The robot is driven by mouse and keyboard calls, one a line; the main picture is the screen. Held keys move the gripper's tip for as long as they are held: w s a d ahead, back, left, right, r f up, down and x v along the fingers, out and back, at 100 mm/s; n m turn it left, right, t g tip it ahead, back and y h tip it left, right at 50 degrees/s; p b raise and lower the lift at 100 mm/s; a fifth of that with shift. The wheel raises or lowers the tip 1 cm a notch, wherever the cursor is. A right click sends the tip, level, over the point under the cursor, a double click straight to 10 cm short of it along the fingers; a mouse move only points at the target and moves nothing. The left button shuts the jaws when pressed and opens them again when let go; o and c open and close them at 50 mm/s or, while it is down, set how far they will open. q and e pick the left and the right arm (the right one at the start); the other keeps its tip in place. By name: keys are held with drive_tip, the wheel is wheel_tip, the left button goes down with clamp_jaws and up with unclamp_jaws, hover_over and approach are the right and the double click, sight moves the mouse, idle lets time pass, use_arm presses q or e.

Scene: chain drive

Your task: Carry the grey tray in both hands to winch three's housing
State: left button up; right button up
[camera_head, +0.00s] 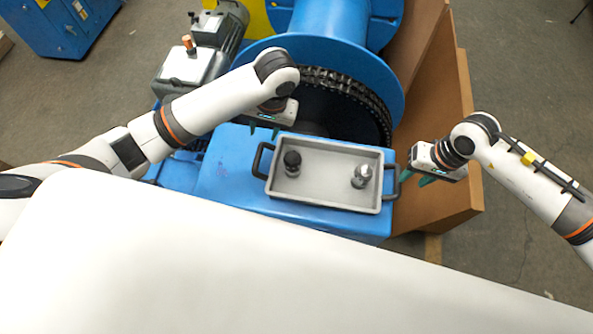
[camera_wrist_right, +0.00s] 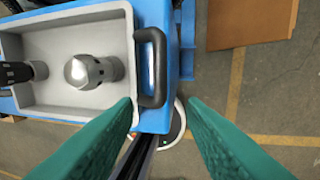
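The grey tray (camera_head: 325,191) rests on top of a blue housing (camera_head: 228,192), with a dark handle at each end. Inside it stand a black-topped part (camera_head: 292,163) at left and a silver, round-topped part (camera_head: 361,176) at right. My left gripper (camera_head: 264,131) is just beyond the left handle (camera_head: 262,160), apart from it, fingers spread and empty. My right gripper (camera_head: 416,179) is right of the right handle (camera_head: 392,183), open and empty. In the right wrist view the right handle (camera_wrist_right: 152,68) lies ahead of the spread teal fingers, nearer the left finger.
A large blue drum (camera_head: 330,60) with a black chain (camera_head: 345,82) stands behind the housing. A grey motor (camera_head: 192,68) is at its left. Brown panels (camera_head: 440,130) stand close behind my right gripper. A blue cabinet (camera_head: 58,25) is at the far left. Floor is open at right.

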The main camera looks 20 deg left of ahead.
drive_tip(key=shift+d+r, duration=0.15)
drive_tip(key=shift+r, duration=0.6)
drive_tip(key=shift+d+r, duration=0.1)
drive_tip(key=shift+r, duration=0.65)
